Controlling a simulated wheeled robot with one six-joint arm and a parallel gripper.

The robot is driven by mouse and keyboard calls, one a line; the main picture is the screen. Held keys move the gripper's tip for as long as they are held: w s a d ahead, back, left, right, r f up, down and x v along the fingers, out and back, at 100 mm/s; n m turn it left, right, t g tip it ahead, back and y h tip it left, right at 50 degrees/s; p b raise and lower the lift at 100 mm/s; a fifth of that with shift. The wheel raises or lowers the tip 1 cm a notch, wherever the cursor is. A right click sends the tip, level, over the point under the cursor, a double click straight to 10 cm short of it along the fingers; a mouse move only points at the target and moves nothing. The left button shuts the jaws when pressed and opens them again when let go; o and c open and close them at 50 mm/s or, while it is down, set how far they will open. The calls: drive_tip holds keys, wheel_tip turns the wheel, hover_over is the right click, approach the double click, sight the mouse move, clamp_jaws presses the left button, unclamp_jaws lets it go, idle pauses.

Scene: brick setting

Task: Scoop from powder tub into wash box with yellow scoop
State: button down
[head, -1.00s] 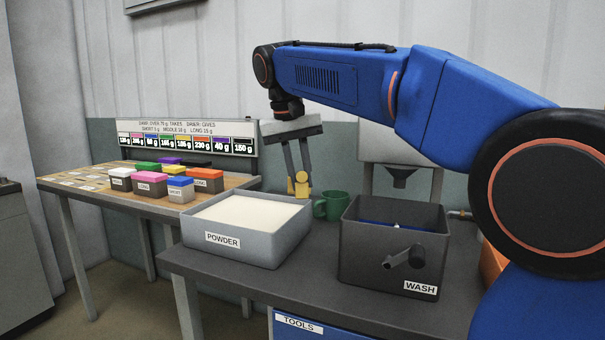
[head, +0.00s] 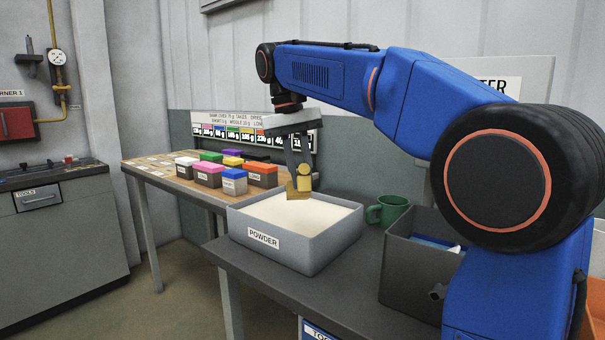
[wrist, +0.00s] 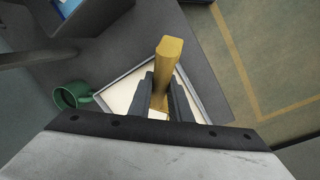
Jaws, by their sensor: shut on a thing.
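My gripper (head: 301,172) is shut on the yellow scoop (head: 297,193) and holds it above the powder tub. The scoop also shows between my fingers in the wrist view (wrist: 166,62). I cannot tell whether the scoop holds powder or touches it. The powder tub (head: 320,252) is a grey open box labelled POWDER, with pale powder (head: 297,217) inside. The wash box (head: 402,275) is a dark open box to its right, partly hidden behind my arm. Something blue and white shows inside it.
A green mug (head: 388,211) stands between the tub and the wash box. Several coloured-lid boxes (head: 208,174) stand on a wooden table (head: 172,186) at the left, below a sign board (head: 250,130). Bare bench (head: 300,290) lies in front of the tub.

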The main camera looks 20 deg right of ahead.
drive_tip(key=shift+w+d+f+t+h, duration=0.1)
drive_tip(key=shift+w+d+f+t, duration=0.4)
drive_tip(key=shift+w+f, duration=1.7)
drive_tip(key=shift+w+d+f+t+h, duration=0.1)
drive_tip(key=shift+w+f+t, duration=1.05)
drive_tip(key=shift+f, duration=1.85)
drive_tip(key=shift+w+d+f+t+h, duration=0.1)
drive_tip(key=shift+w+d+f+t, duration=0.25)
drive_tip(key=shift+w+f, duration=2)
wheel_tip(320, 180, up, 10)
drive_tip(key=t, duration=0.1)
drive_tip(key=shift+s+f, duration=0.2)
drive_tip(key=shift+s, duration=0.15)
drive_tip(key=shift+a, duration=0.1)
